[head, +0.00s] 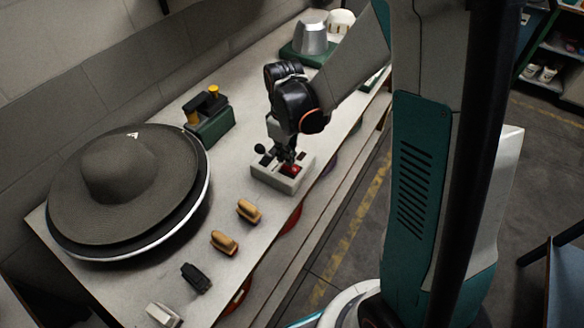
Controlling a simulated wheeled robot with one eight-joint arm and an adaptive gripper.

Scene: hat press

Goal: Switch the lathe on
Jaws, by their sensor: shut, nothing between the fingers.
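A small light-grey control box (283,178) stands on the bench with a red switch (292,170) on its top. A black knob (259,148) stands at its left side. My gripper (288,158) is shut and empty, pointing down at the box's top by the red switch. I cannot tell whether the fingertips touch the switch, and they partly hide the top of the box. A wide grey felt hat (125,175) lies on a round disc with a pale rim (208,205) at the left; this may be the lathe. I cannot tell whether it turns.
Two wooden-topped brushes (249,210) (224,242), a black block (195,277) and a pale block (163,315) line the bench's front. A green block with yellow-tipped posts (208,118) stands behind. A grey hat form (313,37) stands farther back. Bare bench (215,175) lies between disc and box.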

